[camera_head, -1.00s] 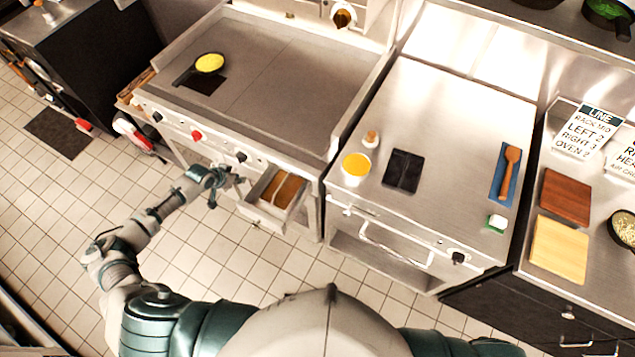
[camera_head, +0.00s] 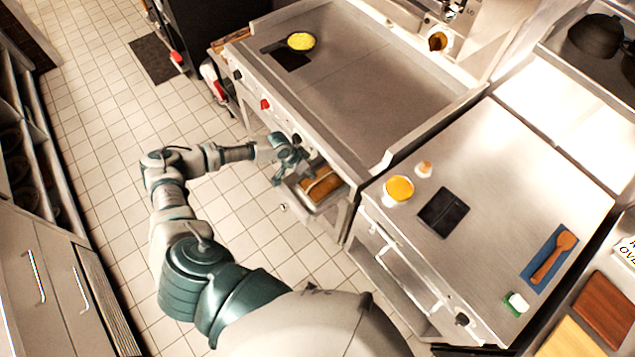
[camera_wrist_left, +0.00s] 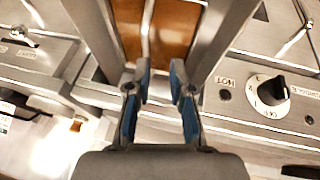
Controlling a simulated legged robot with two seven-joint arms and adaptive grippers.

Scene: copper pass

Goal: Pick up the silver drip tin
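The silver drip tin (camera_head: 313,209) sticks out of the griddle's front like a drawer, with brown contents inside. My left gripper (camera_head: 292,160) is at the tin's left side in the head view, by the griddle front, and partly covers it. In the left wrist view, the tin (camera_wrist_left: 222,40) is at the top, beyond the fingertips. My left gripper's blue-padded fingers (camera_wrist_left: 161,80) are apart with a gap between them, and nothing is visibly clamped. Whether they touch the tin I cannot tell. My right gripper is out of view.
The griddle (camera_head: 375,90) holds a small pan with yellow contents (camera_head: 301,41). A control knob (camera_wrist_left: 272,90) is right of the fingers in the wrist view. The steel counter (camera_head: 500,170) carries a yellow-filled cup (camera_head: 399,190) and a black pad (camera_head: 443,212).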

